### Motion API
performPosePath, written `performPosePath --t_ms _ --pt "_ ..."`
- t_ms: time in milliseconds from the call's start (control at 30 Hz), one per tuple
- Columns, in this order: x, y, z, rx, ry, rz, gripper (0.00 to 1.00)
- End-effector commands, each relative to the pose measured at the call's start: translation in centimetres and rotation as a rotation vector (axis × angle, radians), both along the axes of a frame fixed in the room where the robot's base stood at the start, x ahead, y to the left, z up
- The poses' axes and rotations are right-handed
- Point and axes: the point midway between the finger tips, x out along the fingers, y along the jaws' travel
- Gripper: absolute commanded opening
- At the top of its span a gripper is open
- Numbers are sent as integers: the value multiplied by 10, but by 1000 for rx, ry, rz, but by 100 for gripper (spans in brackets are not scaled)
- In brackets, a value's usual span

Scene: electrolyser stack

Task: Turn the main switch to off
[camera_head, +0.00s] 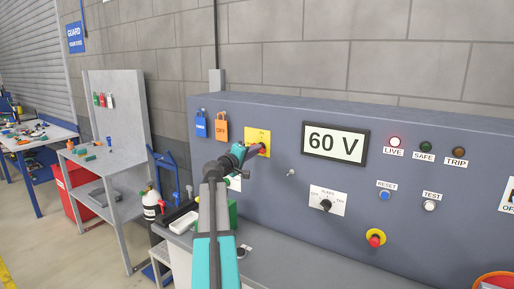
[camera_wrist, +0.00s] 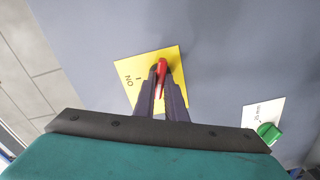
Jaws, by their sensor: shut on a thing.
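The main switch is a red handle (camera_wrist: 162,68) on a yellow plate (camera_wrist: 135,72), which also shows in the head view (camera_head: 251,133) on the grey cabinet. In the wrist view the plate reads "I" and "ON" at its left; the rest of its marking is hidden by my gripper. My gripper (camera_wrist: 161,82) has its two dark fingers closed around the red handle. In the head view my gripper (camera_head: 258,149) reaches the lower part of the plate and covers much of the handle.
The cabinet carries a display (camera_head: 335,143) reading 60 V and a lit LIVE lamp (camera_head: 395,142). A blue tag (camera_head: 201,125) and an orange tag (camera_head: 221,127) hang left of the switch. A green knob (camera_wrist: 269,132) sits at lower right in the wrist view. A bottle (camera_head: 151,203) stands below left.

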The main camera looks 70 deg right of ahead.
Motion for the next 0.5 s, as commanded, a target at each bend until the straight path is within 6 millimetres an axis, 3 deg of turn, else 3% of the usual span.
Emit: performPosePath --t_ms 500 --pt "-4 1 -3 17 40 -10 0"
